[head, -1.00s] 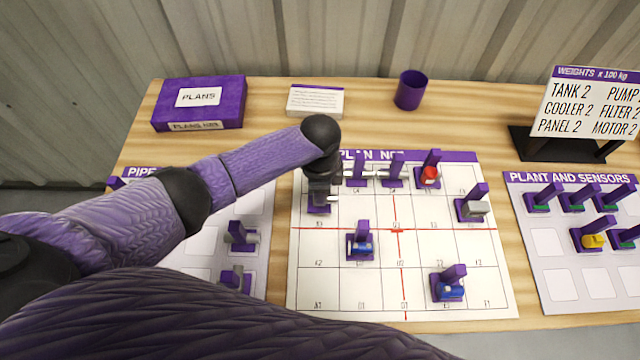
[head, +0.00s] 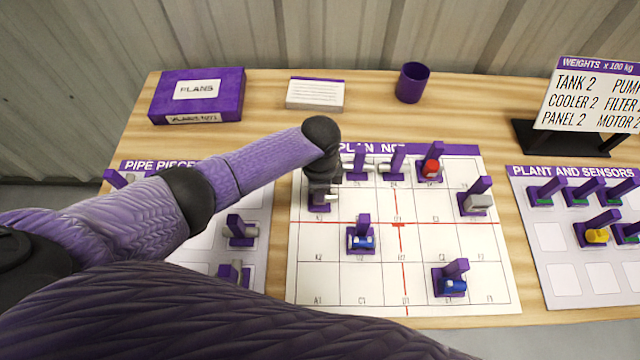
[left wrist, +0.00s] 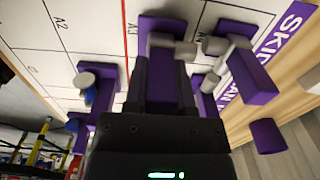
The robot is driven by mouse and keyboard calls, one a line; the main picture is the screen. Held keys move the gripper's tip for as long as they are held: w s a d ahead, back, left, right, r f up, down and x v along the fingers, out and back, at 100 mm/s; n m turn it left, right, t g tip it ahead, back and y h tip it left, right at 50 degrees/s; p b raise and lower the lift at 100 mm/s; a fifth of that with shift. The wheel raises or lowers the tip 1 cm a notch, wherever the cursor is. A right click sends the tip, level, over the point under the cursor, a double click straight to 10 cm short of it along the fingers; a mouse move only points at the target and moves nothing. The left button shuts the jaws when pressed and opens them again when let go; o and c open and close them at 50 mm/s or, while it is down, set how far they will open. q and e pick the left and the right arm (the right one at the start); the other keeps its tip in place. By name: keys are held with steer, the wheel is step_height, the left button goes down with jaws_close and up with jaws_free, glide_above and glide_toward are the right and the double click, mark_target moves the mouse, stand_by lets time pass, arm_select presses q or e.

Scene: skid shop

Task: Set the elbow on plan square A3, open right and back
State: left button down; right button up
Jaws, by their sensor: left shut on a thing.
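My left gripper (head: 321,188) points down at the left side of the plan board (head: 330,276). It is shut on the purple and grey elbow (head: 319,201), which is in square A3, just above the red line. The elbow is partly hidden by the gripper in the head view; one grey stub shows to its right. In the left wrist view the elbow (left wrist: 160,24) shows between the fingers (left wrist: 161,85), with a grey end close to a neighbouring piece's grey end. I cannot tell whether its base touches the board. My right gripper is not in view.
Purple pieces (head: 358,160) stand close behind and right of the elbow. A blue-marked piece (head: 360,241) stands in front and right; another (head: 452,284) is farther right. The pipe pieces sheet (head: 205,215) lies left, the plant and sensors sheet (head: 543,235) right. A purple cup (head: 411,83) stands behind.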

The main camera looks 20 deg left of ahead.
arm_select(q)
steer(key=shift+f+b, duration=0.5)
steer(key=shift+f, duration=0.2)
steer(key=shift+c, duration=1.8)
jaws_free()
steer(key=shift+r, duration=0.1)
steer(key=shift+r+p, duration=0.5)
steer(key=shift+p, duration=0.2)
step_height(320, 180, up, 7)
steer(key=p, duration=0.7)
steer(key=shift+r, duration=0.15)
steer(key=shift+f, duration=0.2)
